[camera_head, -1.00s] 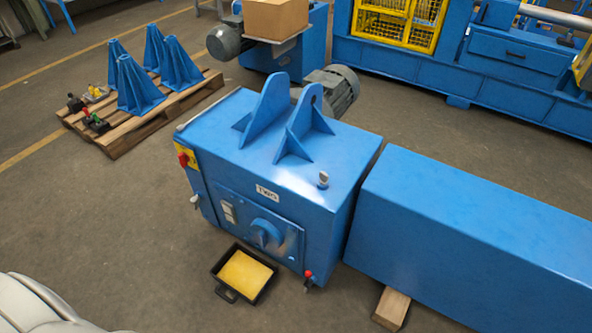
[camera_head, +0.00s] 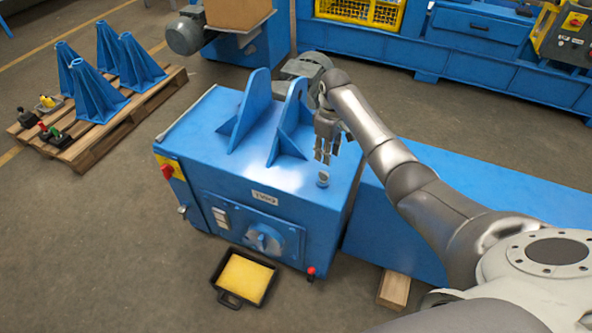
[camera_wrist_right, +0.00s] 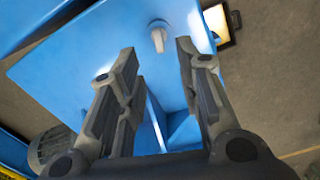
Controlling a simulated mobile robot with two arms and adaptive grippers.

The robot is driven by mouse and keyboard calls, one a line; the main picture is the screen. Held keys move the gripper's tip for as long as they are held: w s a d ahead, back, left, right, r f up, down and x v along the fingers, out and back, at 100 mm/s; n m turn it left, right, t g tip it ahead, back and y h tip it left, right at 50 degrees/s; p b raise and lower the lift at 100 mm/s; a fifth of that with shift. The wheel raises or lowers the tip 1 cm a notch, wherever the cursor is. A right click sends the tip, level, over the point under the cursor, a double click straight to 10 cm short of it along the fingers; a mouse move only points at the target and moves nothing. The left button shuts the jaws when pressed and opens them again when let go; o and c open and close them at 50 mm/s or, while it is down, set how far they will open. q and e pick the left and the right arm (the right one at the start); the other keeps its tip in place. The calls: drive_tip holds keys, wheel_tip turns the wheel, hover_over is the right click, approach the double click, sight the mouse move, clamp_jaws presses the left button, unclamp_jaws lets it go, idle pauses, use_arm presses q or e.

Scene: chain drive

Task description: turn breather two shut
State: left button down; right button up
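The blue gearbox marked TWO (camera_head: 264,198) stands in the middle of the head view. Its breather (camera_head: 323,179), a small grey-white cap, sits on the top near the right edge. In the right wrist view the breather (camera_wrist_right: 158,35) shows ahead, beyond and between the two fingers, with a lever or stem pointing toward the gripper. My right gripper (camera_head: 325,154) points down, just above and behind the breather, apart from it. Its fingers (camera_wrist_right: 158,75) are spread and nothing is between them. My left gripper is not in view.
Two blue lifting lugs (camera_head: 290,120) stand on the gearbox top, left of my right gripper. A long blue guard (camera_head: 445,170) lies to the right. A black tray with yellow contents (camera_head: 218,270) is on the floor. A pallet (camera_head: 100,150) with blue stands is at the left.

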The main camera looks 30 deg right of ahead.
sight(326, 173)
wheel_tip(326, 173, down, 11)
drive_tip(key=shift+s+d+r+b, duration=0.1)
drive_tip(key=shift+d+r+b, duration=0.05)
drive_tip(key=shift+b, duration=0.55)
clamp_jaws()
